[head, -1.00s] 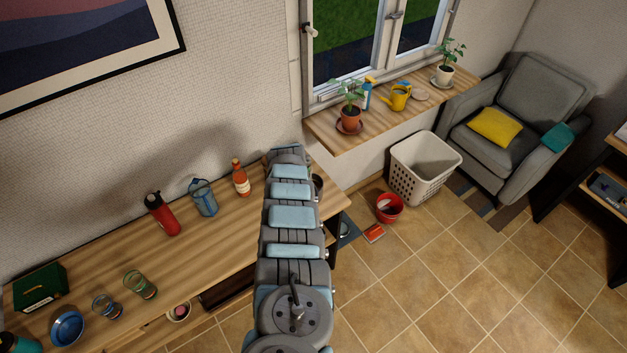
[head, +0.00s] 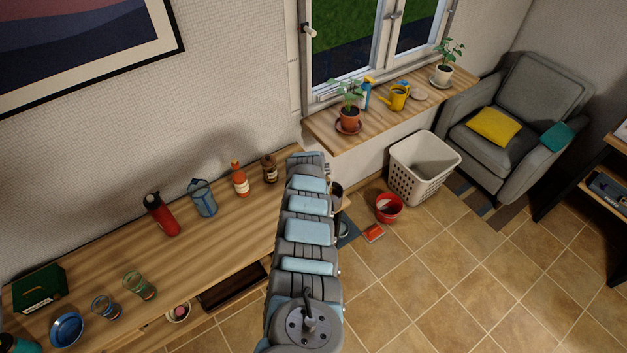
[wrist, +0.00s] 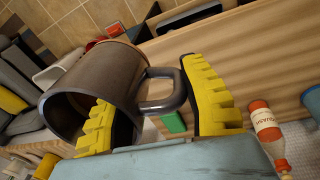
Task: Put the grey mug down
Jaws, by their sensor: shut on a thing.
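The grey mug (wrist: 95,85) is large in the wrist view, tilted, with its dark opening toward the lower left. My gripper (wrist: 158,112) has yellow ridged fingers, one at the mug's opening and the other beyond its handle. It is shut on the mug, with the handle between the fingers; whether one finger sits inside the mug is unclear. In the head view, part of the mug (head: 336,189) shows dark just right of my arm, by the right end of the wooden table (head: 222,238). My arm hides my gripper there.
On the table stand a brown jar (head: 269,168), an orange sauce bottle (head: 240,180), a blue pitcher (head: 202,198) and a red bottle (head: 161,214). Bare wood lies between them and the front edge. A red bucket (head: 389,214) and white basket (head: 424,174) stand on the floor.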

